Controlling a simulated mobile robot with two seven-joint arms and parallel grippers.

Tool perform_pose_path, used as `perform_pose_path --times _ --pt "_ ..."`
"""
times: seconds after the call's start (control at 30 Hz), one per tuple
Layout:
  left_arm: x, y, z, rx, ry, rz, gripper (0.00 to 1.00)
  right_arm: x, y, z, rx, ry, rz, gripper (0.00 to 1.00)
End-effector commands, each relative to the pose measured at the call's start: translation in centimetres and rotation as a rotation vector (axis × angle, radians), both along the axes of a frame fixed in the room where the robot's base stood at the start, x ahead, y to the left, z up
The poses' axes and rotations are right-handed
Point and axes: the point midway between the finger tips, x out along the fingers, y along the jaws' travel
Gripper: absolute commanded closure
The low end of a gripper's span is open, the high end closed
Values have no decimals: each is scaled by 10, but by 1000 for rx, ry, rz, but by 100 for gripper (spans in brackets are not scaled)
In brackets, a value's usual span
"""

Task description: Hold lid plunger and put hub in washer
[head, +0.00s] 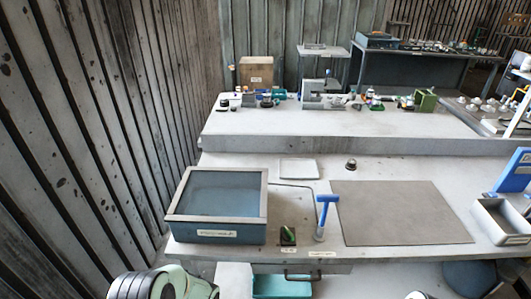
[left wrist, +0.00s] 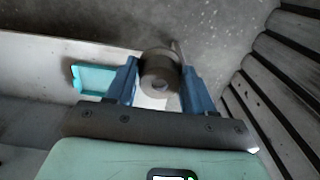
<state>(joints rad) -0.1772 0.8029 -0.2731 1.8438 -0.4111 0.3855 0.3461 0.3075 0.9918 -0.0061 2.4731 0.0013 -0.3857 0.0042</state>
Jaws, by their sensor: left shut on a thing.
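My left gripper (left wrist: 160,72) is shut on a dark grey-brown cylinder, likely the hub (left wrist: 160,72), held between its two blue fingers in the left wrist view. My right gripper is out of view.
A grey-brown mat (head: 402,213) lies bare on the bench. A small dark round part (head: 350,164) and a white plate (head: 299,168) sit behind. A grey bin (head: 500,222) is at the right. A turquoise tray (head: 282,287) is below the front edge. A slatted wall borders the left.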

Motion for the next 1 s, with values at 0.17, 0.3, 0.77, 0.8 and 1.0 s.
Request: perform_pose_path --times 0.17,0.3,0.77,0.8,1.0 --pt "0 0 1 0 -1 0 82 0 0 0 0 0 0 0" --pt "6 -1 8 1 -4 13 82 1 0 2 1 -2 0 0" --pt "83 -10 193 15 -14 343 82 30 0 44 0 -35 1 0" --pt "87 -10 211 15 -15 374 82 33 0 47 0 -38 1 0" --pt "100 -13 297 7 -14 513 82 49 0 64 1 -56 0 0"
